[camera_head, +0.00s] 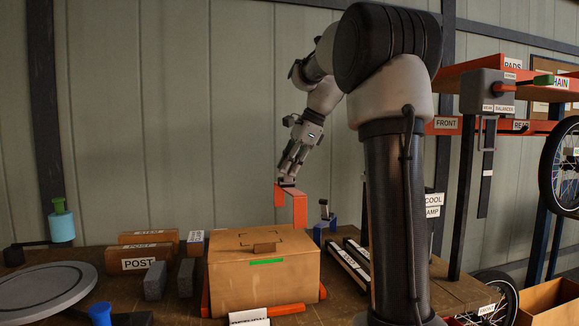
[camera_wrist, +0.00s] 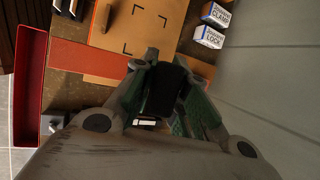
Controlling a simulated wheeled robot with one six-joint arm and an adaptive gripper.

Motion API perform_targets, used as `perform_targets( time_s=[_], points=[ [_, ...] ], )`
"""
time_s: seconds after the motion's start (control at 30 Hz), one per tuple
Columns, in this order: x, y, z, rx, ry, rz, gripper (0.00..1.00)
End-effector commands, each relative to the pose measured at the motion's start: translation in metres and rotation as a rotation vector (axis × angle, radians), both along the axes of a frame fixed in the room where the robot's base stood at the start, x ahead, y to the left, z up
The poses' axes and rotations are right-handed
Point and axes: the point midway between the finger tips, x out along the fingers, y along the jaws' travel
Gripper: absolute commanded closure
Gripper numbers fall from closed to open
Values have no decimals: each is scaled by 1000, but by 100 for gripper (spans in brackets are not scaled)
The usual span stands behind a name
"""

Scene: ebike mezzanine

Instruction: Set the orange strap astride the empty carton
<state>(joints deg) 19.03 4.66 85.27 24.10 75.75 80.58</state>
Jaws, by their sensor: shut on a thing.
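The orange strap (camera_head: 299,207) is an inverted U with legs hanging down. My gripper (camera_head: 288,181) is shut on its top and holds it raised, apparently above the back right of the carton. The carton (camera_head: 262,290) is a closed brown box with a green strip on its front and dark corner marks on top. In the wrist view my fingers (camera_wrist: 165,95) are closed around a dark piece. The carton's marked top (camera_wrist: 145,35) lies beyond them, and my gripper hides part of it.
Orange rails (camera_head: 285,310) run along the carton's base. POST blocks (camera_head: 148,258) and grey blocks stand to its left, with a round grey plate (camera_head: 45,290) further left. A blue clamp (camera_head: 323,230) and dark bars (camera_head: 350,262) are on its right. A shelf (camera_head: 470,75) stands further right.

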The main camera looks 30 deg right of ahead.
Motion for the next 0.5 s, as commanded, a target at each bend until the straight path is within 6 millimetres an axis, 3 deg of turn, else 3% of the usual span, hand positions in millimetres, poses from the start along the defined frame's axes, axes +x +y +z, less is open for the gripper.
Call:
perform_targets(
  time_s=[0.5],
  points=[
    [-3,1,-5,-18,-62,3,100]
  ],
)
